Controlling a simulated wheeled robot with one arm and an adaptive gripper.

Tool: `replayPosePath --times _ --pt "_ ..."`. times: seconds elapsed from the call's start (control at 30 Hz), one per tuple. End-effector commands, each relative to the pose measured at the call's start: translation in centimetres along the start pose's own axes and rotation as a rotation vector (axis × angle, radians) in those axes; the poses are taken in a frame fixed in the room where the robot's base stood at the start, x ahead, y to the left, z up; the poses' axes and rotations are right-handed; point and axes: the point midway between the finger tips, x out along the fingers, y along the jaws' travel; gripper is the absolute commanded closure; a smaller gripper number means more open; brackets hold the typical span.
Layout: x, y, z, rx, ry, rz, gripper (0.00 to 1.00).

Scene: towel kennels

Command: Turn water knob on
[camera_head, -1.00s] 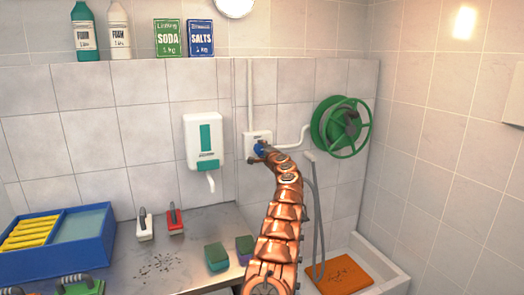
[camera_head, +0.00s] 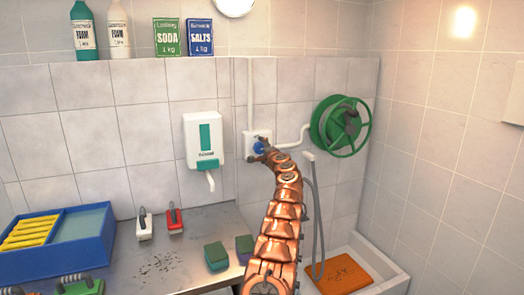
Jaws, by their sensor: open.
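The blue water knob (camera_head: 258,148) sits on a white square wall plate (camera_head: 249,139), with white pipes running up and to the right from it. My copper-coloured arm reaches up from the bottom of the view. My gripper (camera_head: 259,150) is at the knob, its dark fingers open, one above and one below or beside it. The fingers partly hide the knob and plate. I cannot tell whether the fingers touch the knob.
A green hose reel (camera_head: 341,127) hangs to the right, and a white soap dispenser (camera_head: 204,140) to the left. A grey counter (camera_head: 190,240) below carries a blue tray (camera_head: 108,248), brushes and sponges. An orange mat (camera_head: 342,274) lies in the basin at lower right.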

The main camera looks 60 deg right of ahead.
Motion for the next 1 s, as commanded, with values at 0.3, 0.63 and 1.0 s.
replayPosePath --times 0.3,0.63,1.0 --pt "-0.2 -0.1 0.0 -0.001 0.001 0.0 0.21" --pt "-1.4 -0.1 0.1 -0.003 -0.001 0.001 0.21" --pt "-3.2 -0.2 0.1 -0.001 0.001 -0.002 0.21"
